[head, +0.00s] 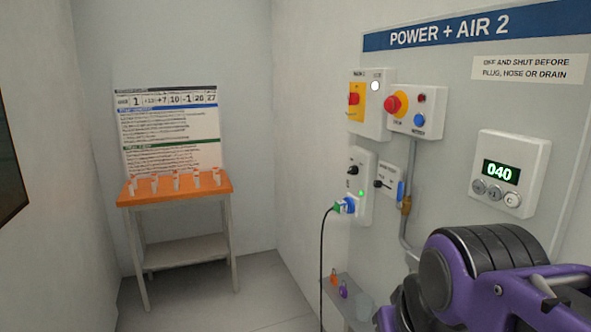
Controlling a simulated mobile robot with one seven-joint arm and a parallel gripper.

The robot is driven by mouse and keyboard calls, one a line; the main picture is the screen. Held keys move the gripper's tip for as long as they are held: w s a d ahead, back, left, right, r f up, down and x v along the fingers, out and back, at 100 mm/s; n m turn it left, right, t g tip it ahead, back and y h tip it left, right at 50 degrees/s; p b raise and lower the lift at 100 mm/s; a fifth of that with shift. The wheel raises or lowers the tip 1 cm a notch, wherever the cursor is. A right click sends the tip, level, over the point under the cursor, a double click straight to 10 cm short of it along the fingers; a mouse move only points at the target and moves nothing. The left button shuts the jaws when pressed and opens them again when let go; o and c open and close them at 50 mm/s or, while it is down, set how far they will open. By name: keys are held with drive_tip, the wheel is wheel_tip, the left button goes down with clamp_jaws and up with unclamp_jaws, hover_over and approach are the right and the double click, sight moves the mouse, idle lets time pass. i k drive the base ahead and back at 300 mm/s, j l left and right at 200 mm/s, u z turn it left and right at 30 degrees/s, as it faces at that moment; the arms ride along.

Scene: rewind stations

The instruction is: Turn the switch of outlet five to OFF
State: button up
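A pale outlet box (362,211) is mounted low on the right wall panel. It has a black rotary switch (352,170) at its upper left, a small lit green lamp (361,193) and a blue socket with a green-and-blue plug (342,207) in it. A black cable hangs from the plug. The outlet's number and the switch's markings are too small to read. My purple and black arm fills the lower right corner, right of the outlet and apart from it in the picture. My gripper's fingers cannot be made out.
Above the outlet are a red-and-yellow switch box (356,125) and a stop-button box (416,122). A valve unit (383,184) with a pipe sits beside it; a 040 display (512,172) is farther right. Padlocks (343,289) are below. An orange-topped table (180,189) stands left; floor between is clear.

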sight(353, 170)
drive_tip(key=i+j, duration=0.65)
drive_tip(key=i+z, duration=0.05)
drive_tip(key=i, duration=0.05)
